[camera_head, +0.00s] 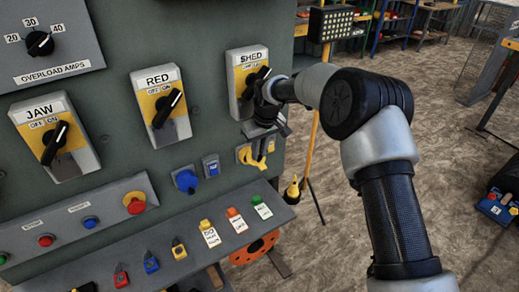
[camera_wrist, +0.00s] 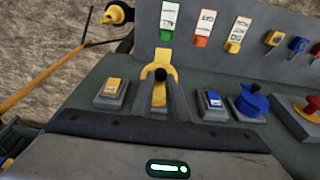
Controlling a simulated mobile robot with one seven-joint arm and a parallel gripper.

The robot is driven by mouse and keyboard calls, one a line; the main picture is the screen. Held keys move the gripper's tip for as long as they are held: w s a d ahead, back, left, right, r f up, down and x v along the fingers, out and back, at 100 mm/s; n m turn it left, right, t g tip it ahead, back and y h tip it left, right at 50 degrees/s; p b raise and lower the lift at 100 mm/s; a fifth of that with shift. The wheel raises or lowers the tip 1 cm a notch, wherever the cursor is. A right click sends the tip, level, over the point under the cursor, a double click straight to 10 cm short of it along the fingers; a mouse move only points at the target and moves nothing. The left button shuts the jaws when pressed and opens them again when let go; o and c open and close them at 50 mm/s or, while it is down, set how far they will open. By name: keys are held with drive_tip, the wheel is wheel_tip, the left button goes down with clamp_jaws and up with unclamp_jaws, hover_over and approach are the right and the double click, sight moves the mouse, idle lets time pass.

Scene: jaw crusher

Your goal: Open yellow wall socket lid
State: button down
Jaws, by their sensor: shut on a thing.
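The yellow wall socket lid (camera_head: 259,162) is on the panel below the SHED switch. It also shows in the wrist view (camera_wrist: 163,55), jutting out from its grey socket body, with a forked or ring-shaped end. My gripper (camera_head: 261,147) is at this socket, and its dark fingertips (camera_wrist: 160,77) overlap the lid. The gripper is shut on the lid. The fingers and wrist hide part of the socket, and the lid's exact angle is hard to tell.
The SHED switch (camera_head: 247,80) is close above my wrist. A sloped ledge with labelled tags (camera_head: 210,235) juts out below.

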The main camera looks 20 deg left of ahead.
idle(0.4)
drive_tip(key=c, duration=1.7)
unclamp_jaws()
drive_tip(key=b+v, duration=0.1)
drive_tip(key=v, duration=1.6)
drive_tip(key=shift+r, duration=0.25)
drive_tip(key=shift+c, duration=0.2)
